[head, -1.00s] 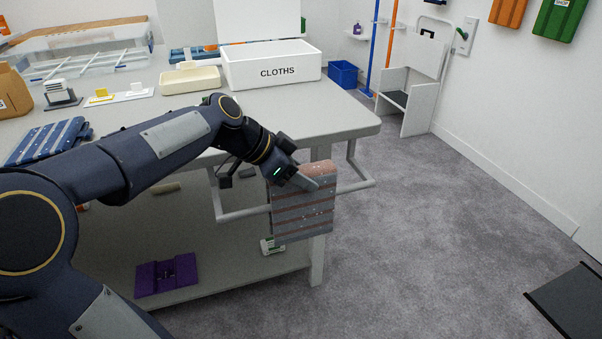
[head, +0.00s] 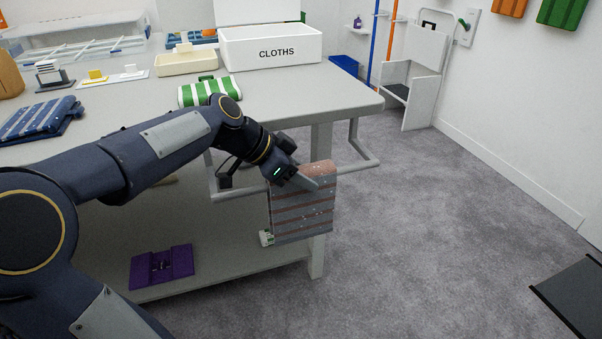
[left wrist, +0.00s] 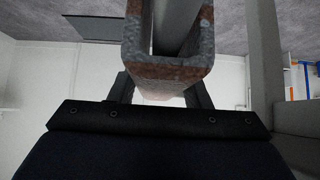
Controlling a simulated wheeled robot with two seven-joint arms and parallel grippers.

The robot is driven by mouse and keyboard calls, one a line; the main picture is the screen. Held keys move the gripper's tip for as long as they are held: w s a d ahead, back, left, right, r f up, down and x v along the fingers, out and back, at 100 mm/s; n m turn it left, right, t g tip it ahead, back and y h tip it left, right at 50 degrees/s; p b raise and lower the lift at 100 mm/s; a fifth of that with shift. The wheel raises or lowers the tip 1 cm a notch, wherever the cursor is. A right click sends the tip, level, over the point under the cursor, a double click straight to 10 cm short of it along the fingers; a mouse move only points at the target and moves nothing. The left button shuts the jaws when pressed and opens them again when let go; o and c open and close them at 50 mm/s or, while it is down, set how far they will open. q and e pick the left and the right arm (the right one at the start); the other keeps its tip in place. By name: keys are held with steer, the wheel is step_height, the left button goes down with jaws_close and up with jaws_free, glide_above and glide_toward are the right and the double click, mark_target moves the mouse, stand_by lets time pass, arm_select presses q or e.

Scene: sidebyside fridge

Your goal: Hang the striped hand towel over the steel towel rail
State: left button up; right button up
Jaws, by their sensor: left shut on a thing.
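The grey hand towel with reddish-brown stripes (head: 302,214) hangs folded at the table's near right corner. The steel towel rail (head: 240,192) runs along the table's end and passes behind the towel's front face. In the left wrist view the towel (left wrist: 168,76) forms a U around a grey bar, the rail (left wrist: 178,28), with a visible gap beside it. My left gripper (head: 308,181) is shut on the towel's folded top edge; its fingers (left wrist: 160,92) lie on either side of the fold. Whether the fold rests on the rail is unclear. My right gripper is not in view.
A white CLOTHS box (head: 270,54), a green striped cloth (head: 208,90) and a blue cloth (head: 40,118) are on the table (head: 320,92). A purple item (head: 160,267) lies on the lower shelf (head: 225,268).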

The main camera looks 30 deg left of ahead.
arm_select(q)
steer(key=o, duration=1)
steer(key=p+v, duration=0.2)
steer(key=v, duration=0.4)
steer(key=shift+s+a+r, duration=0.1)
steer(key=shift+s+r, duration=0.05)
steer(key=shift+r, duration=0.2)
steer(key=shift+s+a+r, duration=0.3)
steer(key=shift+s+r, duration=0.05)
steer(key=shift+s, duration=0.05)
